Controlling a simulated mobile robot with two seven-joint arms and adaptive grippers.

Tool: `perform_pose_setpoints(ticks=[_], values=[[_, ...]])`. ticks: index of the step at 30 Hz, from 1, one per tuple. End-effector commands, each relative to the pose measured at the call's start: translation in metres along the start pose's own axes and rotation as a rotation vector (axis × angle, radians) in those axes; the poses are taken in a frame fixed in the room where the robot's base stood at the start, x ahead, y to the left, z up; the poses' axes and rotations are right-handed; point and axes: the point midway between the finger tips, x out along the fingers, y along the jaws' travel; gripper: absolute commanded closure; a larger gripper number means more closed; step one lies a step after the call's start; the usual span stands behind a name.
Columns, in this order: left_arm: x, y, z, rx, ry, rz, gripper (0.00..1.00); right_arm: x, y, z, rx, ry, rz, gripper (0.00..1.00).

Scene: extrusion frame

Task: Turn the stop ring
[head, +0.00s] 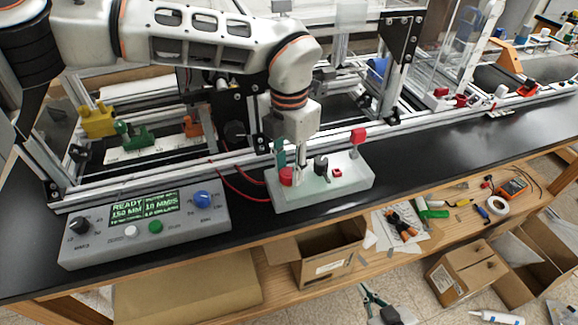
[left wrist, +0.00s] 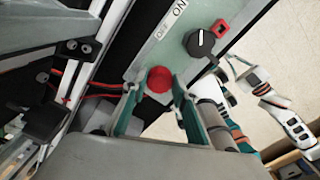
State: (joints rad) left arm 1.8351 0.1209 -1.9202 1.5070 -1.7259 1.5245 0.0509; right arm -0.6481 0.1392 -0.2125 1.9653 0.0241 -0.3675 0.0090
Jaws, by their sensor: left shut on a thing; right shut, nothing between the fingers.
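The red round stop ring (head: 286,176) is at the left end of the pale control box (head: 345,184), and it also shows in the left wrist view (left wrist: 159,79). My left gripper (head: 288,162) comes down over it from above. In the left wrist view its teal fingers (left wrist: 155,87) stand on either side of the red ring and are shut on it. A black selector knob (left wrist: 200,42) with a white line sits beside it, near OFF and ON lettering. My right gripper (head: 376,302) is low at the bottom of the head view, shut and empty, away from the box.
A grey console (head: 150,228) with a lit display, blue knob and buttons stands left on the black bench. The aluminium frame runs behind; open cardboard boxes (head: 322,250) lie below.

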Motion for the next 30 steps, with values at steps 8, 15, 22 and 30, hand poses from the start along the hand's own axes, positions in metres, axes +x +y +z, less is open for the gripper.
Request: perform_pose_setpoints(ticks=[8,15,22,30], values=[[0.001,-0.0004,-0.0005,0.052,0.002,0.0,0.94,0.0,-0.0001,0.0002,0.0,0.0,0.0,1.0],[0.0011,-0.0004,-0.0006,0.056,0.002,0.0,0.94,0.0002,-0.0004,0.002,0.0,-0.003,-0.001,1.0],[0.0011,-0.0004,-0.0006,0.054,0.002,-0.001,0.55,0.0004,-0.0007,0.0039,0.0,-0.007,-0.001,1.0],[0.0005,-0.0003,-0.0003,0.054,0.001,0.0,0.55,0.0002,-0.0004,0.0037,-0.001,-0.007,-0.001,1.0]])
